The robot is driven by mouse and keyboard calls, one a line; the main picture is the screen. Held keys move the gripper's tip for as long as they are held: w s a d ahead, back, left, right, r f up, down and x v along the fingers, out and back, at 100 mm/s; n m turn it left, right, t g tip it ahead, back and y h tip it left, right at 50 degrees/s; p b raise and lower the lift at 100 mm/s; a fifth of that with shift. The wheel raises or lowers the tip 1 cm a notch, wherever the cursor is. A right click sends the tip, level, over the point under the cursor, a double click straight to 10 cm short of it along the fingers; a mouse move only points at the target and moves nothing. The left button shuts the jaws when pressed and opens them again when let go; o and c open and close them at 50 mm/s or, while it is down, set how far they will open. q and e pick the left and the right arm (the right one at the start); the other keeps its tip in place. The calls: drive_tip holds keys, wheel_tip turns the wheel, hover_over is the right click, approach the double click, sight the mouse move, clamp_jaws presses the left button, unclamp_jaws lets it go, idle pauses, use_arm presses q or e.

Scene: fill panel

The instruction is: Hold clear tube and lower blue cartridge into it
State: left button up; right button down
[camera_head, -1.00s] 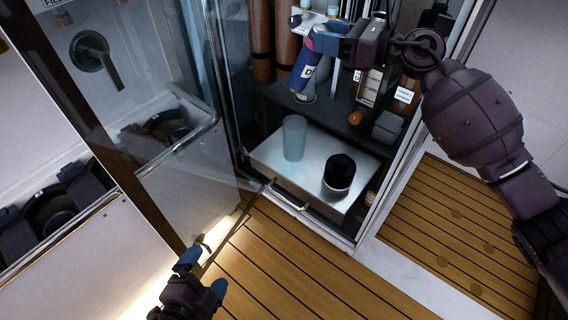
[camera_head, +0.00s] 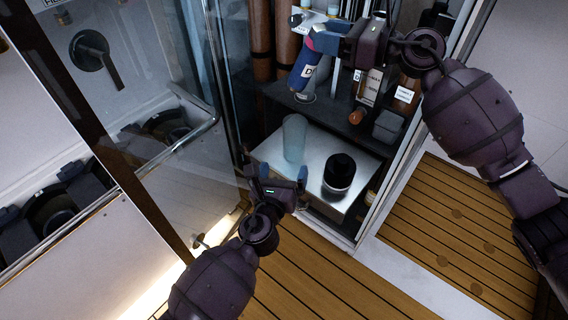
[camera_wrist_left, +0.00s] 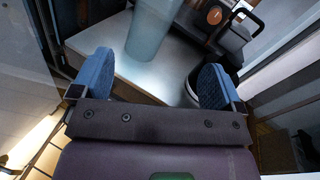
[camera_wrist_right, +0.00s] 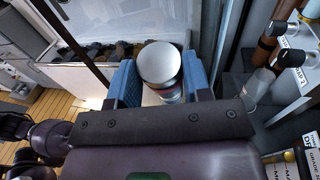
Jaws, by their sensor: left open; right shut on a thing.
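The clear tube (camera_head: 294,138) stands upright on the metal shelf (camera_head: 318,166). It also shows between the finger tips in the left wrist view (camera_wrist_left: 152,32). My left gripper (camera_head: 276,174) is open and empty just in front of the tube, apart from it. My right gripper (camera_head: 318,42) is shut on the blue cartridge (camera_head: 302,76), which hangs tilted above and behind the tube. In the right wrist view the cartridge's silver end (camera_wrist_right: 160,64) shows between the blue fingers (camera_wrist_right: 160,88).
A black-lidded jar (camera_head: 339,172) stands on the metal shelf right of the tube. Brown bottles (camera_head: 404,94) and boxes stand on the dark shelf behind. A glass door (camera_head: 160,100) is at the left, and a cabinet frame (camera_head: 402,150) at the right.

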sight(297, 125)
use_arm(q)
drive_tip(key=w, duration=0.4)
drive_tip(key=w+d+m, duration=0.1)
drive_tip(key=w, duration=0.4)
drive_tip(key=w+d+m, duration=0.1)
drive_tip(key=w, duration=0.4)
drive_tip(key=shift+d+r+t+y, duration=0.2)
drive_tip(key=shift+d+t+y, duration=0.1)
drive_tip(key=shift+y, duration=0.1)
drive_tip(key=shift+c, duration=0.2)
